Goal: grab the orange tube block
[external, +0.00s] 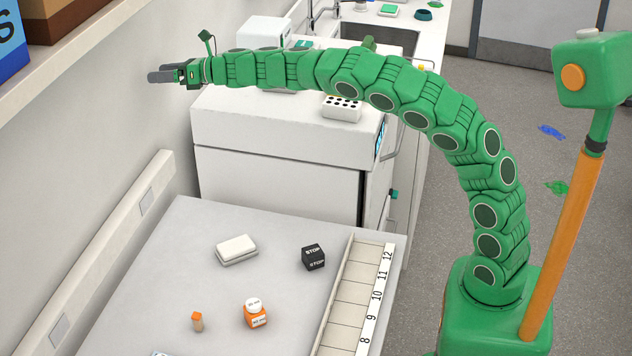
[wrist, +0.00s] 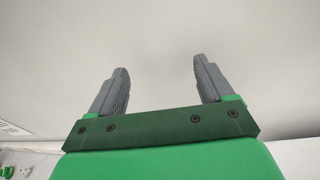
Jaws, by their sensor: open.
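I cannot single out a block with tube holes that is orange. A white block with dark round holes (external: 341,108) sits on top of the white cabinet. On the grey table, a small upright piece with an orange top and a paler lower part (external: 197,322) stands left of an orange container with a white round top (external: 255,314). My gripper (external: 160,76) is raised at the upper left by the wall, far from the table items.
On the table are a white flat box (external: 236,250), a black STOP cube (external: 313,257) and a numbered, divided tray (external: 350,295) along the right. The white cabinet (external: 280,170) stands behind the table. A shelf with boxes (external: 85,50) juts in at upper left.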

